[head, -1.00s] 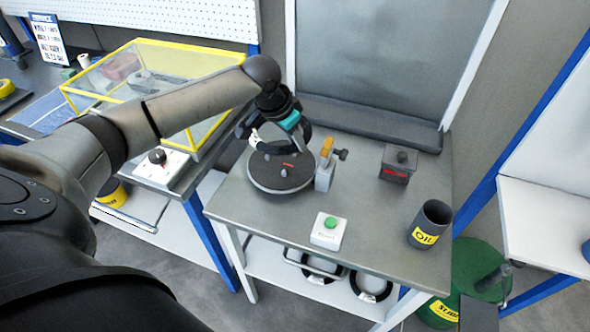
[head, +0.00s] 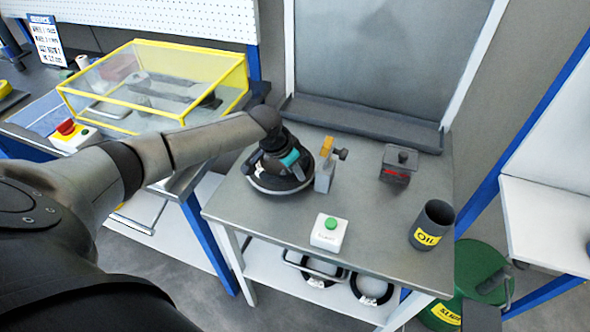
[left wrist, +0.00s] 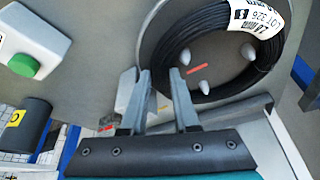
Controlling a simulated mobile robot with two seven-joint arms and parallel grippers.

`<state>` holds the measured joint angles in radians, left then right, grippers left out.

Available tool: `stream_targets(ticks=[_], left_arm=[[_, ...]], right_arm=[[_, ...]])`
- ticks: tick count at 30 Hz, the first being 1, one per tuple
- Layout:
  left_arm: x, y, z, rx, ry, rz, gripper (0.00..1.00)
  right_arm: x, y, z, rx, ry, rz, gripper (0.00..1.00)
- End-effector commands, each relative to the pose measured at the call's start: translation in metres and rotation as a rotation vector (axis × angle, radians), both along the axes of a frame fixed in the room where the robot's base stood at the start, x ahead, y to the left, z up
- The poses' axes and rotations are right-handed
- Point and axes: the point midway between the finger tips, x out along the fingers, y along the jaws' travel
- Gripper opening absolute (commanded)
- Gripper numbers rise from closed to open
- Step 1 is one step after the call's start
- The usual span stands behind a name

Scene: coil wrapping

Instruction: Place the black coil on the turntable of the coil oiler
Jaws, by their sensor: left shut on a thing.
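The black coil (left wrist: 165,35), a ring of thin black strands with a white lot label, fills the top of the left wrist view. It appears to lie on or just above the dark round turntable (left wrist: 225,65); contact is unclear. Several pale pegs and a red mark show inside the ring. My left gripper (left wrist: 160,85) is shut on the near rim of the coil. In the head view, my left gripper (head: 276,162) is low over the turntable (head: 287,189) and hides most of the coil. My right gripper is not in view.
Right of the turntable stands a grey post (head: 324,177) with a yellow part. A yellow-framed clear case (head: 150,85) is at left.

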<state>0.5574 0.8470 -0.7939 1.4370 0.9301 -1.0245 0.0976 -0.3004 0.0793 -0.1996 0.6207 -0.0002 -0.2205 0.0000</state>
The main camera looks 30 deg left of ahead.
Motion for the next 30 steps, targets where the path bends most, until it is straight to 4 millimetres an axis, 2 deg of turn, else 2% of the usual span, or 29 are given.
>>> stream_targets(ticks=[3,4,11,22,26,30], left_arm=[[0.002,0.000,0.000,0.001,-0.005,0.000,0.00],[0.000,0.000,-0.001,0.000,0.000,0.000,0.32],[0.000,0.000,-0.001,0.000,0.000,0.000,0.58],[-0.001,0.001,0.005,0.001,0.000,0.001,0.59],[-0.007,0.003,0.020,0.002,-0.002,0.000,0.59],[-0.016,0.006,0.044,0.002,-0.002,-0.001,0.59]], right_arm=[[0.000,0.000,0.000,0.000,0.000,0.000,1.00],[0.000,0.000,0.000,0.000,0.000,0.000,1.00],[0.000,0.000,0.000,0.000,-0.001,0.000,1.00],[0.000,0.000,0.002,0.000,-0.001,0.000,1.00],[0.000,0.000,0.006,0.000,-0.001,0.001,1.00],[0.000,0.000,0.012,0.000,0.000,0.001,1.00]])
